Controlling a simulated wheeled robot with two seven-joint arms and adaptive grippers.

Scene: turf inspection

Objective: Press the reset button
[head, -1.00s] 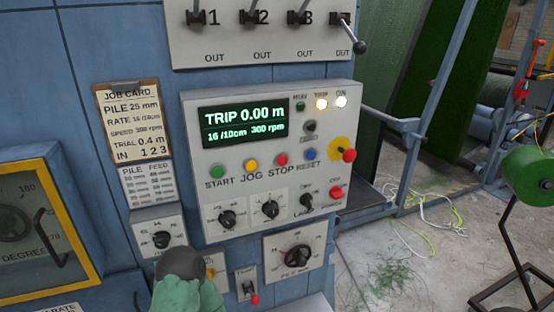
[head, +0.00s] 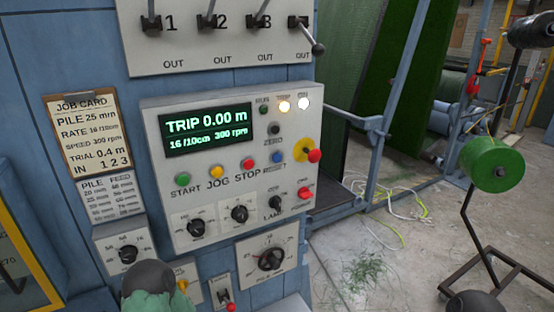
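The blue reset button (head: 277,157) sits on the grey control panel (head: 160,118) in the head view, with the word RESET under it. It is at the right end of the row of green START (head: 182,179), yellow JOG (head: 217,171) and red STOP (head: 248,164) buttons. The display (head: 208,129) reads TRIP 0.00 m. Nothing covers the reset button.
A red emergency knob on a yellow plate (head: 306,148) is just right of the reset button. Levers (head: 303,22) stick out above the panel. A green spool stand (head: 502,164) and loose cords (head: 395,215) are to the right.

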